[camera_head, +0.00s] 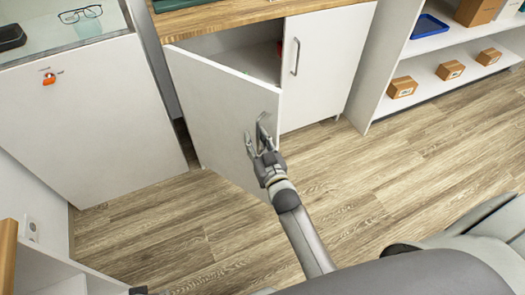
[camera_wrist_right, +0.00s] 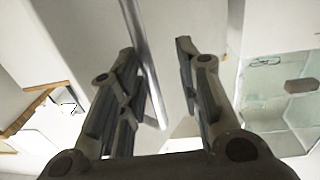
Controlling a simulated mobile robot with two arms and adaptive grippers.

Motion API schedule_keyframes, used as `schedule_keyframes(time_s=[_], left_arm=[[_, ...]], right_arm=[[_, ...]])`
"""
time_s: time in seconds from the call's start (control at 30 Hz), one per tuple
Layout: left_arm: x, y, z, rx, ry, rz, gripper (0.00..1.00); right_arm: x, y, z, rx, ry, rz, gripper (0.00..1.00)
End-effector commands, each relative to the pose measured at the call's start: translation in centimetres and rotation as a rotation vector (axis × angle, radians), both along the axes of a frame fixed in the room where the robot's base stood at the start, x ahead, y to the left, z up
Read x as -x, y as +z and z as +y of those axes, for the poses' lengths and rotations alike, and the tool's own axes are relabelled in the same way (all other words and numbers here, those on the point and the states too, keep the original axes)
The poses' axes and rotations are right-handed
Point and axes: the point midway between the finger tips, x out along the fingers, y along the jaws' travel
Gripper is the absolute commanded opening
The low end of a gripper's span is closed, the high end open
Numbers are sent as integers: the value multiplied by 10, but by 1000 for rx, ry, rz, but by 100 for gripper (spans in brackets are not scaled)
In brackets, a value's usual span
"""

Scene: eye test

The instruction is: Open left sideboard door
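The white sideboard's left door (camera_head: 222,115) stands partly open, swung out towards me. A dark gap shows the inside of the sideboard behind its top edge. The left door's metal handle (camera_head: 262,128) is by its free edge. My right gripper (camera_head: 262,146) is at this handle. In the right wrist view the handle bar (camera_wrist_right: 147,70) runs between the two fingers of the right gripper (camera_wrist_right: 158,48). It lies close to the left finger, and a gap shows to the right finger. My left gripper is not recognisable in either view.
The sideboard's right door (camera_head: 325,60) is shut, with its own handle (camera_head: 296,57). A white counter (camera_head: 85,125) with glasses (camera_head: 80,14) on top stands left. An open shelf with a blue tray (camera_head: 430,26) and small boxes (camera_head: 450,70) stands right. The wood floor (camera_head: 350,190) is clear.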

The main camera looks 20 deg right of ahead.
Motion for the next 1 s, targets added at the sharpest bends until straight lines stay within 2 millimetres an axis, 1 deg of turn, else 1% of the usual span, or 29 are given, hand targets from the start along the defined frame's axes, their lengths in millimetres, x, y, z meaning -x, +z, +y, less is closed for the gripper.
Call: schedule_keyframes(time_s=[0.17, 0.4, 0.6, 0.7, 0.8, 1.0], left_arm=[[0, 0, 0, 0, 0, -1, 40], [0, 1, -1, 1, 0, -2, 40], [-1, 1, -1, 1, 0, -2, 40], [-1, 1, -1, 1, 0, -2, 40], [-1, 1, -1, 1, 0, -2, 40], [-1, 1, -1, 1, 0, -3, 40]], right_arm=[[26, -1, 1, -1, 0, 3, 32], [71, -1, 2, 0, 1, 3, 32], [99, -1, 3, 0, 1, 1, 32], [108, 0, 3, 0, 1, 0, 32], [112, 0, 3, 0, 0, -1, 32], [114, 0, 3, 0, 0, -1, 32]])
